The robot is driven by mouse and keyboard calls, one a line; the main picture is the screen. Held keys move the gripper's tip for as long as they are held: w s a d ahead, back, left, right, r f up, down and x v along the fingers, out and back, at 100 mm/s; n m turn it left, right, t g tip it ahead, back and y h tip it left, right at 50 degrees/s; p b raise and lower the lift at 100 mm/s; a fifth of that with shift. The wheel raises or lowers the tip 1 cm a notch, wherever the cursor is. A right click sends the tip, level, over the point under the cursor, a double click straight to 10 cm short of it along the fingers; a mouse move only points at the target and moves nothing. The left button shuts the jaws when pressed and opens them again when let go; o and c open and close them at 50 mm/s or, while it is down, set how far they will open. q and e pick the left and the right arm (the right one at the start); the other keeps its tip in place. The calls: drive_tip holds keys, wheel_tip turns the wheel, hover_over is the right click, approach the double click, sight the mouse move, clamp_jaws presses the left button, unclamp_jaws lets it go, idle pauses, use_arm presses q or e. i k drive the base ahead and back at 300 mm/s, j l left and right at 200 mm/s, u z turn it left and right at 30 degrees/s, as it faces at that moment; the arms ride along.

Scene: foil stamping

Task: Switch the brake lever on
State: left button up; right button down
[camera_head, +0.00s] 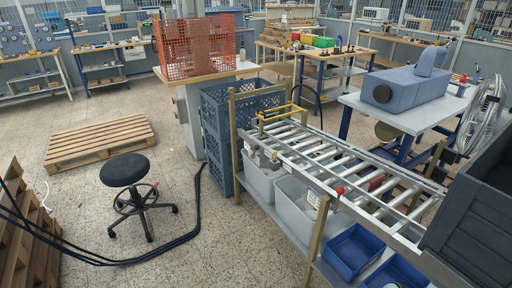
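A small red knob (340,190) sits at the near side rail of a roller conveyor (345,170). It may be the end of the brake lever, but its arm is too small to make out and I cannot tell its position. A yellow bar frame (283,114) stands across the conveyor's far end. A red piece (376,183) shows between the rollers. Neither of my grippers is in view.
Grey bins (297,206) and blue bins (352,252) sit under the conveyor. A dark crate (475,215) is at the lower right. A black stool (125,171), a pallet (100,142) and black cables (150,252) are on the floor left of the conveyor.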

sight(257, 146)
drive_tip(key=i+j+u, duration=0.1)
drive_tip(key=i+j, duration=0.15)
drive_tip(key=i, duration=1)
drive_tip(key=i+j+u, duration=0.15)
drive_tip(key=i, duration=1.05)
